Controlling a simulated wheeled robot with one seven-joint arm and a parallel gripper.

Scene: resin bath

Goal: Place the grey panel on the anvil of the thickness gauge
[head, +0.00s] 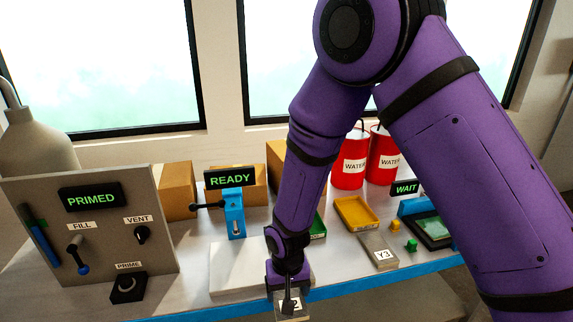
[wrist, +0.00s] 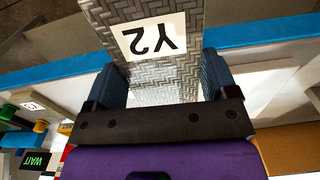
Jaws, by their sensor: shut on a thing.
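A grey panel with a woven pattern and a "Y2" label (wrist: 190,70) is between the two fingers of my gripper (wrist: 162,72) in the wrist view. My gripper is shut on it. In the head view my gripper (head: 288,278) points down at the bottom edge, and the panel (head: 301,311) shows only in part below it. The panel is at the bench's front edge, apart from the gauge. A blue stand with a "READY" display (head: 235,216) stands further back to the left and looks like the thickness gauge. I cannot clearly make out its anvil.
A white slab (head: 235,275) lies in front of the blue stand. A grey control panel reading "PRIMED" (head: 115,235) stands left. A second grey panel, "Y3" (head: 372,243), a yellow tray (head: 355,214) and a "WAIT" device (head: 406,188) are right. Red water buckets (head: 349,176) stand behind.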

